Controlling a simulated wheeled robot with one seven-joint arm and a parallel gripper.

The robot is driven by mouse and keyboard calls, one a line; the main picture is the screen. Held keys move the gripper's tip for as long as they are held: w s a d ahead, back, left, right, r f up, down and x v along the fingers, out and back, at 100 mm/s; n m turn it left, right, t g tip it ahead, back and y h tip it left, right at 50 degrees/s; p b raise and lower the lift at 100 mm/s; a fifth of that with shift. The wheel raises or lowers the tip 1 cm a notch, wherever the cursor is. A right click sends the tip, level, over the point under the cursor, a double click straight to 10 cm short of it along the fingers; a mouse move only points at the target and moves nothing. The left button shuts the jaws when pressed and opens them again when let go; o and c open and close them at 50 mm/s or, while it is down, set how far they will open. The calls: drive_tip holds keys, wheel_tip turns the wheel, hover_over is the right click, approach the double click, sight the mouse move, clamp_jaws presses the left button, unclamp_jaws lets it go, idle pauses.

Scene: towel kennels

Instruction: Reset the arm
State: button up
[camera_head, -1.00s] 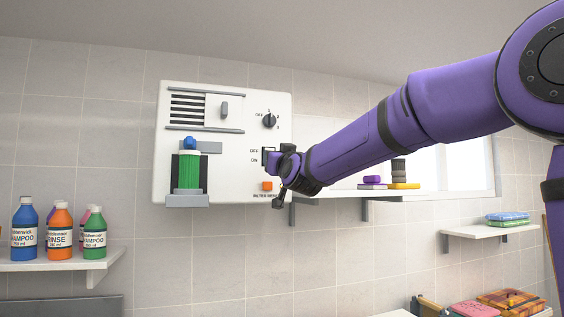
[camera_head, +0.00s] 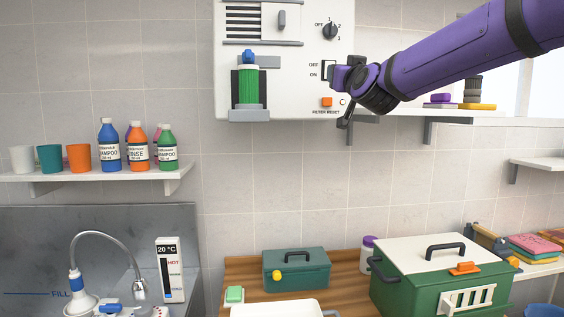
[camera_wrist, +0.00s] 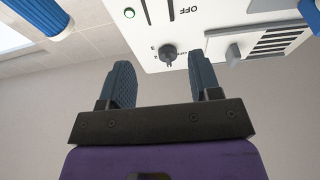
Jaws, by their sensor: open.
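My purple arm reaches in from the upper right in the head view. My gripper (camera_head: 345,75) is at the lower right part of the white wall unit (camera_head: 270,80), beside its OFF/ON switch (camera_head: 326,72). In the wrist view, my gripper (camera_wrist: 165,85) shows two blue fingers spread apart with nothing between them. The wall unit's dial (camera_wrist: 168,53) shows beyond the fingers in that view. The head view cannot show whether the gripper touches the switch.
Below stand a green box with a white lid (camera_head: 432,252) and a teal case (camera_head: 296,270) on a wooden counter (camera_head: 240,268). Bottles and cups stand on the left shelf (camera_head: 90,180). A sink tap (camera_head: 105,238) is at lower left. A shelf (camera_head: 470,117) lies behind my arm.

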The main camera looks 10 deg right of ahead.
drive_tip(key=s+d+f+g, duration=0.2)
drive_tip(key=s+f+g, duration=0.3)
drive_tip(key=s+f, duration=0.4)
drive_tip(key=s+d+f+g, duration=0.2)
drive_tip(key=s+f+g, duration=0.3)
drive_tip(key=s+f, duration=0.4)
drive_tip(key=s+d+f+g, duration=0.3)
drive_tip(key=s+f+g, duration=0.3)
drive_tip(key=s, duration=1.4)
wheel_tip(320, 180, down, 4)
drive_tip(key=shift+f, duration=0.1)
